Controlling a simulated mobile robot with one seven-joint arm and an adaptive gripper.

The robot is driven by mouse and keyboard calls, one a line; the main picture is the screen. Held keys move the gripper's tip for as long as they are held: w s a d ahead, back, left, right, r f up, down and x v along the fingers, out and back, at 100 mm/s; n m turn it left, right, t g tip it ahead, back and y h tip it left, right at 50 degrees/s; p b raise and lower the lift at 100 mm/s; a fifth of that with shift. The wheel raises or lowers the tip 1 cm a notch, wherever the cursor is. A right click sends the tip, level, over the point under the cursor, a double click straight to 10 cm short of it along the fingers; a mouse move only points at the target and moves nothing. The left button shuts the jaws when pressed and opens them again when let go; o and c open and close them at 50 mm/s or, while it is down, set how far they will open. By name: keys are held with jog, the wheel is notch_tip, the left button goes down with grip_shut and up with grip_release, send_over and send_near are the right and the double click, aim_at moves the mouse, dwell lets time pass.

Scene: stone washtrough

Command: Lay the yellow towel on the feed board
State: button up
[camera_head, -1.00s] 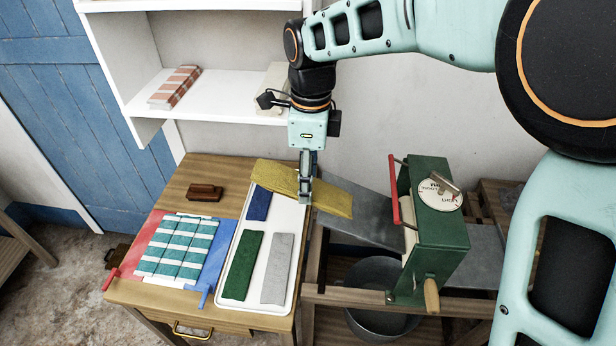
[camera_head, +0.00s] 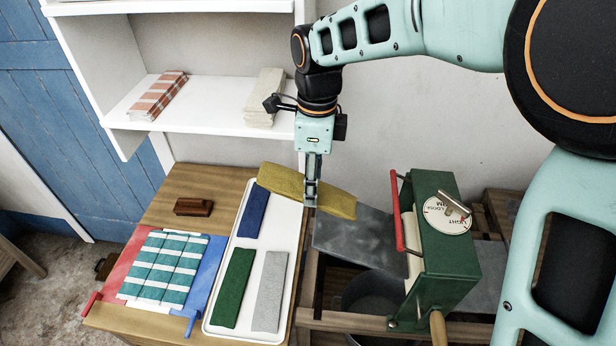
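My gripper (camera_head: 311,195) is shut on the yellow towel (camera_head: 335,204), gripping it near its middle. The towel is a flat folded strip. Its left end is over the white tray and its right end is over the upper left part of the grey feed board (camera_head: 355,240). I cannot tell whether it touches the board. The feed board slopes beside the green wringer (camera_head: 443,250), which has a red bar, a pale roller and a round dial.
The white tray (camera_head: 214,328) holds blue (camera_head: 253,214), green (camera_head: 233,288) and grey (camera_head: 270,291) towels. A teal checked cloth (camera_head: 163,268) lies on a red and blue piece. A brown block (camera_head: 193,207) stands behind. A bucket (camera_head: 372,292) sits under the wringer. Shelves hold folded cloths.

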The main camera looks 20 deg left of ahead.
aim_at(354, 207)
jog(key=f+b, duration=0.1)
jog(key=d+f+b, duration=0.1)
jog(key=f, duration=0.1)
jog(key=d+f+b, duration=0.1)
jog(key=shift+w+d+f, duration=0.1)
jog(key=shift+w+f, duration=0.3)
jog(key=shift+w+d+f+b, duration=0.35)
jog(key=shift+d+f+b, duration=0.25)
jog(key=shift+d, duration=0.45)
jog(key=shift+w+d+f+b, duration=0.4)
jog(key=shift+d+f, duration=0.3)
jog(key=shift+d, duration=0.35)
jog(key=shift+w+d+f+b, duration=0.25)
jog(key=shift+d+f+b, duration=0.4)
jog(key=shift+d, duration=0.4)
jog(key=o, duration=1.5)
jog(key=shift+o, duration=0.2)
notch_tip(354, 207, up, 12)
jog(key=shift+d, duration=0.15)
jog(key=shift+w+d, duration=0.1)
